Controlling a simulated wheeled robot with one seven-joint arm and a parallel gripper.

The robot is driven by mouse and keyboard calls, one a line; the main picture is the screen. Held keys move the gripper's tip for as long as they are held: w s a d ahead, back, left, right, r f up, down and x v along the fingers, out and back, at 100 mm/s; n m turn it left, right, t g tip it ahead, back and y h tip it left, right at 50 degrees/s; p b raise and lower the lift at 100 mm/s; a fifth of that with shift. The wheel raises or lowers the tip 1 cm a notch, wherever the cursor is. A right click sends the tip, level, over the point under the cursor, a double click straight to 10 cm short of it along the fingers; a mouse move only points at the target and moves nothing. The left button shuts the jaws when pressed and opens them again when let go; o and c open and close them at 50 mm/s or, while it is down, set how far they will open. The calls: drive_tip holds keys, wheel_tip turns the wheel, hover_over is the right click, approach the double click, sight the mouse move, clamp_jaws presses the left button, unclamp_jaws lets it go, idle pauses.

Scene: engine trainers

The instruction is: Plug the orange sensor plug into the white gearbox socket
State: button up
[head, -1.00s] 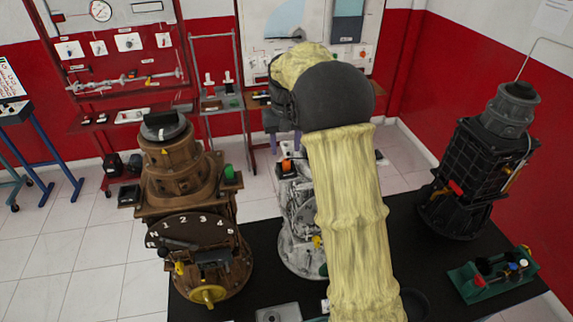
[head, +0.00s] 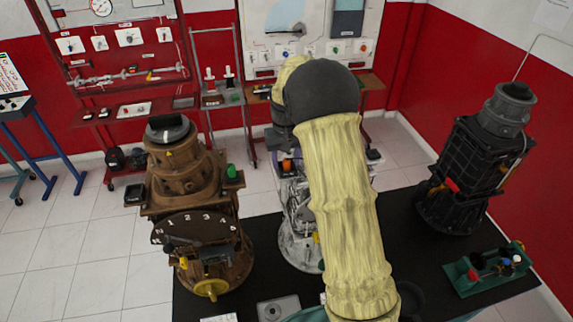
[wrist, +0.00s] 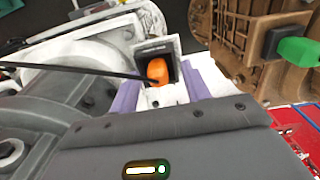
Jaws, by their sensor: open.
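The orange sensor plug (wrist: 157,71) sits against a dark square socket face (wrist: 155,52) with a pale frame, in the wrist view. A black cable runs from it to the left. I cannot tell how deep it is seated. My gripper (wrist: 160,84) is open, with one purple finger on each side of the plug; contact is not clear. In the head view, the plug shows as a small orange spot (head: 287,166) on the upper white gearbox (head: 299,246). My arm hides much of that gearbox and most of the gripper.
A brown gearbox (head: 180,185) with a green plug (head: 232,171) stands to the left. A black gearbox (head: 470,165) stands to the right. A green tray (head: 462,282) with small coloured parts lies at the right of the black table (head: 418,258).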

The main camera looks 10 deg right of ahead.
sight(287, 159)
drive_tip(key=shift+d, duration=0.15)
drive_tip(key=c, duration=1)
drive_tip(key=shift+r, duration=0.15)
drive_tip(key=shift+r+b, duration=0.3)
drive_tip(key=shift+b, duration=0.05)
wheel_tip(287, 159, up, 9)
drive_tip(key=b, duration=0.3)
drive_tip(key=shift+r+b, duration=0.15)
drive_tip(key=shift+b, duration=0.2)
